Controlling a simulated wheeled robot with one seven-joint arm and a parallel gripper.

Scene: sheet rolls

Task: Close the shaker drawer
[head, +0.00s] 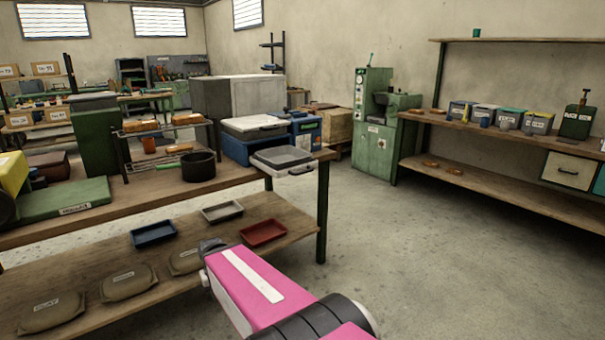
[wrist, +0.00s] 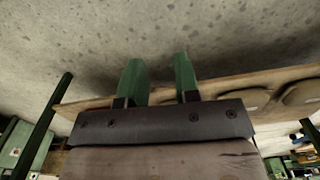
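The shaker (head: 250,140) is a blue box with a pale grey top, on the right end of the near workbench. Its drawer (head: 285,157), a grey tray with a light front and a handle (head: 300,170), stands pulled out toward the bench's right edge. My gripper (wrist: 158,65) shows two green fingers held apart in the wrist view, with only floor and a wooden shelf edge behind them. In the head view its dark end (head: 211,246) is low in front of the bench, below and left of the drawer and well apart from it. The drawer is not recognisable in the wrist view.
The workbench (head: 240,175) carries a dark pot (head: 198,165) and a wire rack. Its lower shelf (head: 110,260) holds a blue tray (head: 153,233), a grey tray (head: 222,212), a red tray (head: 263,232) and sacks. The floor (head: 400,250) right of the bench is clear.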

